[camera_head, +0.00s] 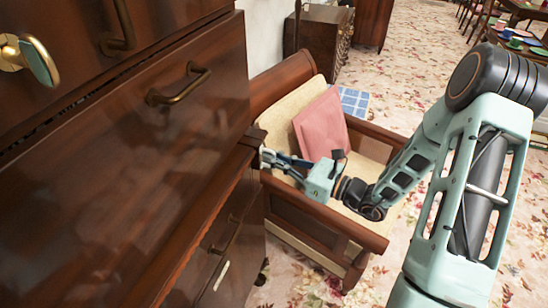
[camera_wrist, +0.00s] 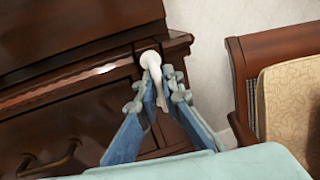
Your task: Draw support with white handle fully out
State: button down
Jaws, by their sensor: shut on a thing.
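The white handle (camera_wrist: 151,60) is a small rounded knob on the dark wooden cabinet front, at the upper middle of the wrist view. The narrow wooden support (camera_wrist: 147,44) behind it is mostly hidden, and I cannot tell how far out it stands. My gripper (camera_wrist: 160,84) is shut on the white handle, with a finger on each side of it. In the head view my gripper (camera_head: 274,160) reaches the right end of the cabinet, just under the ledge. The handle is mostly covered by the fingers there.
The dark wooden cabinet (camera_head: 130,140) fills the left, with brass drawer handles (camera_head: 180,86) and a brass knob (camera_head: 28,58). An armchair (camera_head: 290,100) with a pink cushion (camera_head: 321,124) stands close behind and below my gripper. Open floral carpet (camera_head: 410,50) lies beyond.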

jog(key=w+d+v, duration=0.1)
jog(key=w+v, duration=0.1)
jog(key=v, duration=1)
jog(key=w+d+v, duration=0.1)
jog(key=w+v, duration=0.1)
jog(key=v, duration=1.1)
jog(key=shift+d, duration=0.15)
jog(key=shift+f, duration=0.1)
jog(key=c, duration=2.1)
grip_release()
jog(key=shift+d, duration=0.2)
jog(key=shift+a, duration=0.1)
jog(key=v, duration=1.2)
jog(key=shift+w, duration=0.1)
